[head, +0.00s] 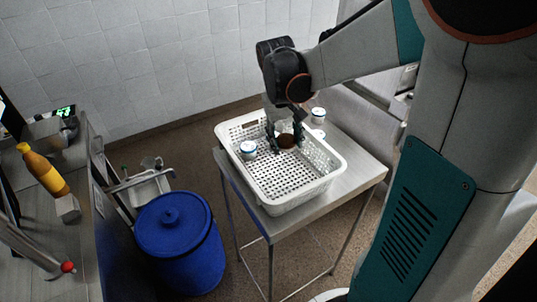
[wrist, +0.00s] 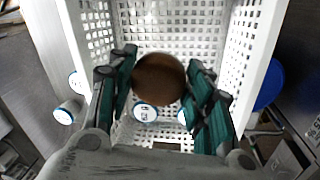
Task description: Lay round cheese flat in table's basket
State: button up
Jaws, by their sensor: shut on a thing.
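The round cheese (head: 286,141) is a brown disc; in the wrist view (wrist: 158,79) its round face shows between the fingers. My gripper (head: 286,138) is shut on it, with a green-black finger (wrist: 122,82) on one side and another (wrist: 197,92) on the other. The white perforated basket (head: 293,205) stands on a metal table (head: 350,166). The cheese is held within the basket's outline; I cannot tell whether it touches the floor of the basket.
A white tub with a blue-marked lid (head: 248,149) sits in the basket's left part; in the wrist view a tub (wrist: 146,112) shows close by the cheese. Another tub (head: 318,115) stands on the table behind the basket. A blue barrel (head: 180,240) stands left of the table. The basket's front part is clear.

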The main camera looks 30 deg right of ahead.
aim_at(285, 178)
notch_tip(285, 178, down, 13)
jog(key=b, duration=0.2)
jog(key=shift+f+b, duration=0.2)
jog(key=shift+b, duration=0.1)
jog(key=shift+f, duration=0.2)
jog(key=o, duration=1.2)
jog(key=shift+r, duration=0.1)
jog(key=shift+c, duration=0.2)
jog(key=shift+r, duration=0.1)
jog(key=r+p, duration=0.1)
jog(key=r, duration=0.3)
jog(key=a+r, duration=0.1)
jog(key=r, duration=0.3)
jog(key=r+p, duration=0.1)
jog(key=r, duration=0.3)
jog(key=shift+w+a+p, duration=0.2)
jog(key=shift+a+p, duration=0.1)
jog(key=shift+p, duration=0.05)
jog(key=shift+f, duration=0.1)
